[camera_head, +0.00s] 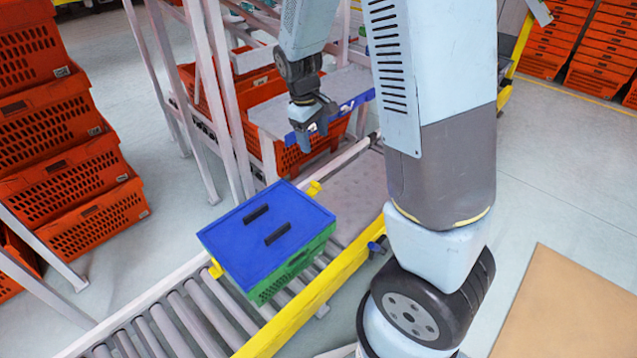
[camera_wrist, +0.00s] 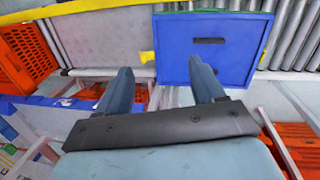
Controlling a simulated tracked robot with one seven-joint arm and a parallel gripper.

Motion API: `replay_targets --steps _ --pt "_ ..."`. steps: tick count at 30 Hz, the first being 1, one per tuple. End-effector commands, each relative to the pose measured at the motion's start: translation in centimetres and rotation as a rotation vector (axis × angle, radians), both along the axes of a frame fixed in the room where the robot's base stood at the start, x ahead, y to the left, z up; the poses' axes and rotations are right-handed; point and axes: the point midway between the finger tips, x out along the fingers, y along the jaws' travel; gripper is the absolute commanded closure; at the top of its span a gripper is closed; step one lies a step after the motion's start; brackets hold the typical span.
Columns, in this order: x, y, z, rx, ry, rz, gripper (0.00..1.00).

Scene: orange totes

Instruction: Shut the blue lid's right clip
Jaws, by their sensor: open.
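The blue lid (camera_head: 265,228) lies flat on a green crate (camera_head: 275,287) on the roller conveyor. One yellow clip (camera_head: 314,188) sticks out at its far right edge, and another yellow clip (camera_head: 215,268) sticks out at its near left edge. My gripper (camera_head: 312,138) is above and beyond the far right clip, apart from it. In the wrist view the blue lid (camera_wrist: 212,75) is beyond my open, empty fingers (camera_wrist: 160,68). A yellow clip (camera_wrist: 147,57) shows just left of the lid there.
The conveyor's yellow side rail (camera_head: 300,318) runs along the near side. A metal shelf frame with orange totes (camera_head: 268,90) stands behind the conveyor. Stacked orange totes (camera_head: 62,190) stand at left. The rollers (camera_head: 180,318) left of the crate are clear.

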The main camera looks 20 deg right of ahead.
Motion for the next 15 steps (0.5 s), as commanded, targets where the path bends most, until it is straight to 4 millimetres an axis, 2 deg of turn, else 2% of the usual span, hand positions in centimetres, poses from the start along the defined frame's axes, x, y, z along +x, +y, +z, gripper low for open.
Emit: replay_targets --steps 3,15 --pt "1.1 0.6 -3.0 -0.057 0.037 0.063 0.32" --pt "4.0 1.6 -11.8 -0.256 0.136 0.283 0.32"
